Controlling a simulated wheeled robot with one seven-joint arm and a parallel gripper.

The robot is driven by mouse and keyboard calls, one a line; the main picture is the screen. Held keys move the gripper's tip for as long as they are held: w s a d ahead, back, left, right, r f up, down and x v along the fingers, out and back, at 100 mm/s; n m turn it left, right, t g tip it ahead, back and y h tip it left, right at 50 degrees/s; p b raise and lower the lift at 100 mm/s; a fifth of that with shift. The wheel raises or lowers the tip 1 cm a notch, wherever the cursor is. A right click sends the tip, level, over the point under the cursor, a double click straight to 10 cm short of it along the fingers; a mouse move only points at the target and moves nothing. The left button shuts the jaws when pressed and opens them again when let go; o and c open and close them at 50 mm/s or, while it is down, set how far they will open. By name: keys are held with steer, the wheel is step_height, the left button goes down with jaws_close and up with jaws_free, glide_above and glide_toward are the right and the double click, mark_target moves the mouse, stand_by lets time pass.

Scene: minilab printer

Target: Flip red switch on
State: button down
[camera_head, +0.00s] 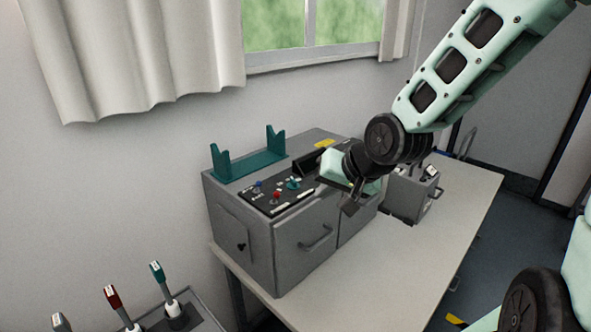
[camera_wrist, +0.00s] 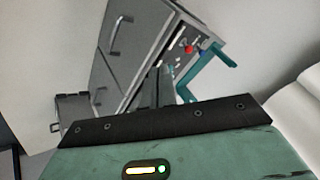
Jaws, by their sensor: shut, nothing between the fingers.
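The red switch (camera_head: 277,196) is on the dark control panel on top of a grey machine (camera_head: 300,235), between a blue switch (camera_head: 257,184) and a teal knob (camera_head: 293,183). In the wrist view a red switch (camera_wrist: 187,48) shows small near the top, on the tilted machine. Its on or off position is too small to tell. My gripper (camera_head: 350,208) is shut and empty, in front of and to the right of the panel, apart from the red switch.
A teal bracket (camera_head: 250,163) stands on the machine's rear. A smaller grey box (camera_head: 410,193) is to the right on the pale table (camera_head: 385,265), whose front is clear.

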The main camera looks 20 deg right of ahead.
steer(key=shift+w+d+r, duration=0.35)
steer(key=shift+w+d, duration=0.25)
steer(key=b, duration=0.2)
glide_toward(275, 199)
steer(key=shift+w+d+f, duration=0.15)
steer(key=shift+w+f, duration=0.4)
steer(key=shift+f, duration=0.3)
steer(key=shift+w+d+f, duration=0.15)
steer(key=shift+w+f, duration=0.35)
steer(key=shift+f, duration=0.3)
steer(key=shift+w+d+f, duration=0.15)
steer(key=shift+w+f, duration=0.4)
steer(key=shift+f, duration=0.3)
